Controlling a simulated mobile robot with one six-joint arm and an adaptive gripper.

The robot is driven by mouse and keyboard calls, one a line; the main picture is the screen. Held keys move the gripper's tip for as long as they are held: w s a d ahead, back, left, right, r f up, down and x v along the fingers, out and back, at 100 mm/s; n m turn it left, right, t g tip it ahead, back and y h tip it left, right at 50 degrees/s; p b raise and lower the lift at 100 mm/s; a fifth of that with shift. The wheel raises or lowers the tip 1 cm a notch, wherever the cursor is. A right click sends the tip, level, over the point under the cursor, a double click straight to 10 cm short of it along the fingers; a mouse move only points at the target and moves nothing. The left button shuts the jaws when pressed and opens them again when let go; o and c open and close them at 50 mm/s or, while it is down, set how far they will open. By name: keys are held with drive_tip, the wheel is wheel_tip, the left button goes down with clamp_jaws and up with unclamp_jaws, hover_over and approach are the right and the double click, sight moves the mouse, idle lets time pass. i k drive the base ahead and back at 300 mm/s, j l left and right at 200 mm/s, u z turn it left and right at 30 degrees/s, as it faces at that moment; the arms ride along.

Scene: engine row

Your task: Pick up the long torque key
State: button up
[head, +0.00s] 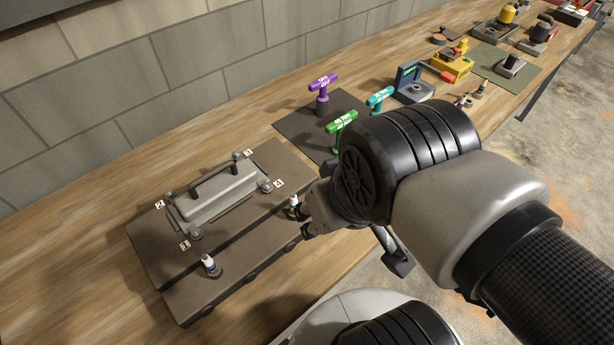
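Three T-handled keys stand upright on a dark mat (290,128) behind my arm: a purple one (322,88), a green one (342,124) and a teal one (380,97). Their white labels are too small to read, so I cannot tell which is the long torque key. The lower parts of the green and teal keys are partly hidden by my arm. My gripper (302,214) is over the right end of a brown engine block (215,278), to the left of and nearer than the keys. Its fingertips are beside a white-topped plug (293,201); whether they touch it or are open is unclear.
A grey cover (215,195) with a black handle and numbered bolts sits on the block. Another white-topped plug (209,262) stands at the block's front left. A blue box (413,86) and a yellow device (452,66) stand farther right along the wooden bench (60,262).

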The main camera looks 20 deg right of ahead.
sight(377, 100)
drive_tip(key=l, duration=0.55)
drive_tip(key=i+l+z, duration=0.1)
drive_tip(key=l, duration=0.45)
drive_tip(key=i+l, duration=0.1)
drive_tip(key=l, duration=0.5)
drive_tip(key=i+l, duration=0.45)
drive_tip(key=i+z, duration=0.05)
